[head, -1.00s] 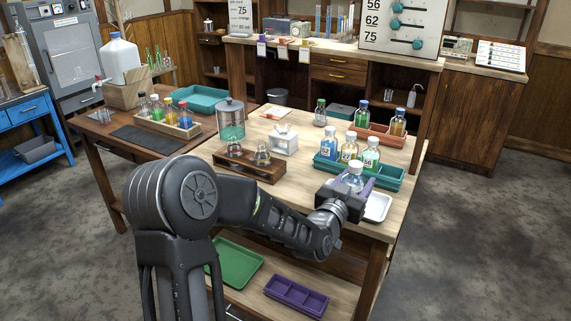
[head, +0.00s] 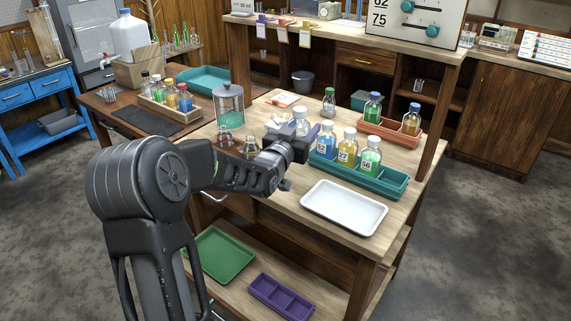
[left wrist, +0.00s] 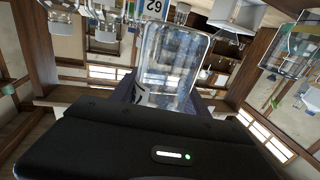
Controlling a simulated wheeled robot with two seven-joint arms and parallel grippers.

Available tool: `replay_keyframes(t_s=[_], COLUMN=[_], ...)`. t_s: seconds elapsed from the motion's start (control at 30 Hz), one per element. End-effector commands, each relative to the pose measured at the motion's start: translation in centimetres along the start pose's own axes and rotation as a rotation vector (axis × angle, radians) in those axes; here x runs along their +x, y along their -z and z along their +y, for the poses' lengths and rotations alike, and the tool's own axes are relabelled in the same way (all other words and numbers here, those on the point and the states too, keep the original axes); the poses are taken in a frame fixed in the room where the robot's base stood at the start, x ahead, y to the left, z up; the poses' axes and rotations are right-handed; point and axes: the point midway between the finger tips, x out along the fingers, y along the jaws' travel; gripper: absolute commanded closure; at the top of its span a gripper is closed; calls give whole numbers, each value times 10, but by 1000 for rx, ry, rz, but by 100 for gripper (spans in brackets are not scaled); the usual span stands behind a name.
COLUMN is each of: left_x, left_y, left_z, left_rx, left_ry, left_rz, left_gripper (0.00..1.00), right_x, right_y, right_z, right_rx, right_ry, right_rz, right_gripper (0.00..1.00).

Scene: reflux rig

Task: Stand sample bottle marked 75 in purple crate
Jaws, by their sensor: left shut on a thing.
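My left gripper (head: 301,134) is shut on a clear sample bottle (head: 301,117) with a pale cap, held above the worktable. In the left wrist view the bottle (left wrist: 172,62) is see-through, and its label is mostly hidden, so I cannot read its number. The purple crate (head: 282,297) lies on the low shelf under the table, divided into compartments that look empty. A teal crate (head: 390,188) on the table, just right of my gripper, holds blue, yellow and green bottles; the green one (head: 370,157) reads 56. My right gripper is not in view.
A white tray (head: 345,207) lies empty near the table's front edge. A green tray (head: 220,256) is beside the purple crate. An orange crate (head: 390,132) with two bottles stands behind the teal one. A glass jar (head: 229,108) stands left of my gripper.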

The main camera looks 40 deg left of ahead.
Motion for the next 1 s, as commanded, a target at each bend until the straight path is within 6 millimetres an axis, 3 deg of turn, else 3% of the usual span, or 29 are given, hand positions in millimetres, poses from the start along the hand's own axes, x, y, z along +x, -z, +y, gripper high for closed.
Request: replay_keyframes(t_s=[0.17,0.4,0.8,1.0], left_x=[0,0,0,0], left_y=[-15,-56,-64,-89], left_z=[0,0,0,0], left_rx=[-1,-1,0,-1], left_ry=[0,1,0,0], left_rz=[-3,-3,0,-2], left_gripper=[93,93,93,93], right_x=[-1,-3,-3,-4], right_y=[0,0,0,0], right_z=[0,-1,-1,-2], right_rx=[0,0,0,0], right_ry=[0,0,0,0], right_rz=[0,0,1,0], right_gripper=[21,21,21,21])
